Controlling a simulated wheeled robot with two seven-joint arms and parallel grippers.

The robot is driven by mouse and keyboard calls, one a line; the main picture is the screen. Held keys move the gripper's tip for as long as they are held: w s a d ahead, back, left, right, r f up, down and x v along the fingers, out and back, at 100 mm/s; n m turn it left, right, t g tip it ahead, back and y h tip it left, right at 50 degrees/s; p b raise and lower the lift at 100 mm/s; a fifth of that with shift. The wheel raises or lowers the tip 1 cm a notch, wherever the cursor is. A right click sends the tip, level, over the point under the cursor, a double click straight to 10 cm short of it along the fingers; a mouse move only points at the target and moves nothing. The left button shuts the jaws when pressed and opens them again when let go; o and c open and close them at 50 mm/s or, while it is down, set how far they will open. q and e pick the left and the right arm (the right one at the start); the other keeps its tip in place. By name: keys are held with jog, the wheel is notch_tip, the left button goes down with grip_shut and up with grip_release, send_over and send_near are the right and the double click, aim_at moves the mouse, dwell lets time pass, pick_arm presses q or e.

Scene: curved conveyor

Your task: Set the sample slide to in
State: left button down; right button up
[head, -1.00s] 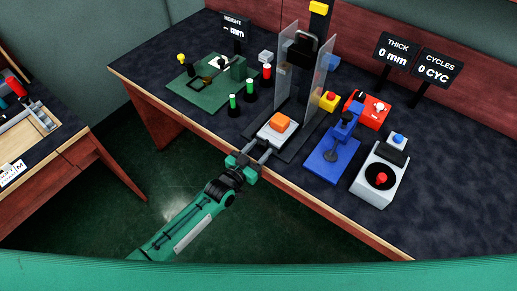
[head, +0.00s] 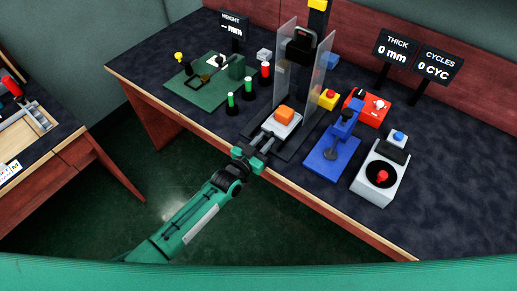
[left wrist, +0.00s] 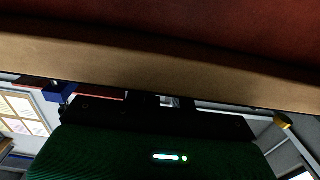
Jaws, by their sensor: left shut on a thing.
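The sample slide is a light grey plate (head: 283,127) with an orange block (head: 285,114) on top. It sits at the front of the dark press stand, between two clear side panels (head: 319,75), below the black press head (head: 301,44). My left gripper (head: 262,145) is at the table's front edge, shut on the front end of the slide; its fingers hide the part they hold. The left wrist view shows mostly the table edge (left wrist: 160,65) and a dark gripper body, with the slide out of sight. My right gripper is not in view.
Green cylinders (head: 248,89) and a red one (head: 265,73) stand left of the press.

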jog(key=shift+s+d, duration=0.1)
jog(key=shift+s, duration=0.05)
pick_arm(q)
jog(key=c, duration=1.2)
grip_release()
jog(key=shift+w, duration=0.1)
jog(key=v, duration=1.3)
jog(key=shift+s+a+b, duration=0.2)
jog(key=shift+s+b, duration=0.15)
jog(key=shift+b, duration=0.05)
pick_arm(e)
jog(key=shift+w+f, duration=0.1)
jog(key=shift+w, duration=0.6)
